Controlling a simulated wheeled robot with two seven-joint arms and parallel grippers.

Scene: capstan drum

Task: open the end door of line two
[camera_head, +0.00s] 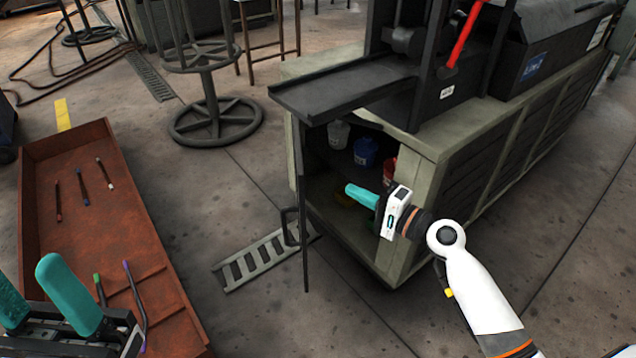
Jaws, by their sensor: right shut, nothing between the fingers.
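The end door (303,210) is a thin dark panel at the left of the cabinet's (415,160) end opening. It stands swung out, seen nearly edge-on, with a dark handle (288,227) on its left side. My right gripper (348,190) has its teal fingers shut and empty. It is at the opening, to the right of the door and apart from it, pointing left. My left gripper (40,300) is at the lower left over the rust-red tray, its two teal fingers apart with nothing seen between them.
Inside the cabinet are a grey bucket (339,134), a blue bucket (365,152) and a red one (390,170). A dark shelf (345,88) juts out above. A grating (262,258) lies on the floor below the door. The rust-red tray (65,150) holds several thin rods.

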